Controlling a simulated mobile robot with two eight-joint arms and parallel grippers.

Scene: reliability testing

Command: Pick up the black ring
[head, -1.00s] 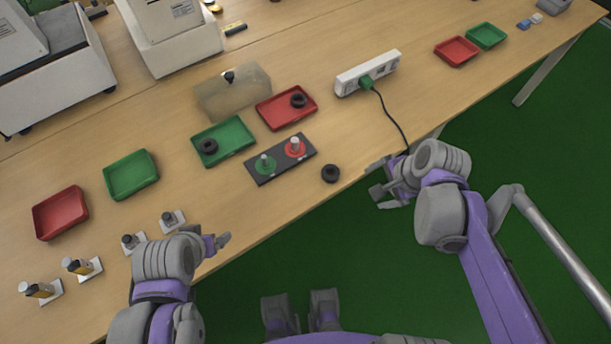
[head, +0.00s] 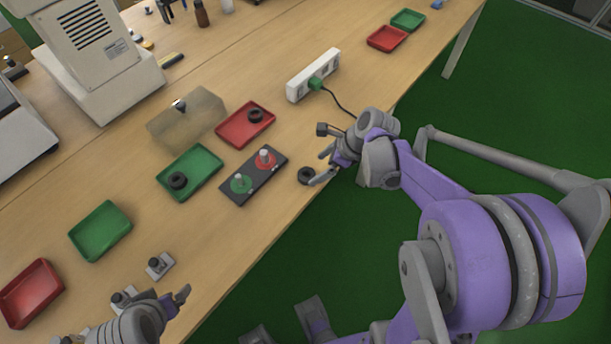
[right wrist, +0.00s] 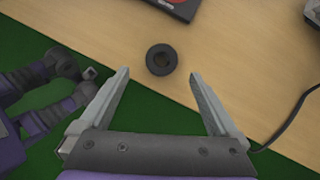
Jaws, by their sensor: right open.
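A black ring (head: 306,176) lies flat on the bare table near its front edge. It also shows in the right wrist view (right wrist: 161,60), just beyond and between my open fingertips. My right gripper (head: 321,167) is open and empty, close to this ring; in the right wrist view both fingers (right wrist: 160,75) stand wide apart. Another black ring (head: 178,180) lies in a green tray (head: 205,185), and another (head: 255,115) in a red tray (head: 232,130). My left gripper (head: 180,298) is low at the front edge; its jaw opening is unclear.
A dark plate (head: 253,182) with a green and a red disc and upright pegs lies left of the loose ring. A white power strip (head: 313,74) with a green plug and black cable is behind my right gripper. Other trays, a translucent block (head: 187,120) and machines stand around.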

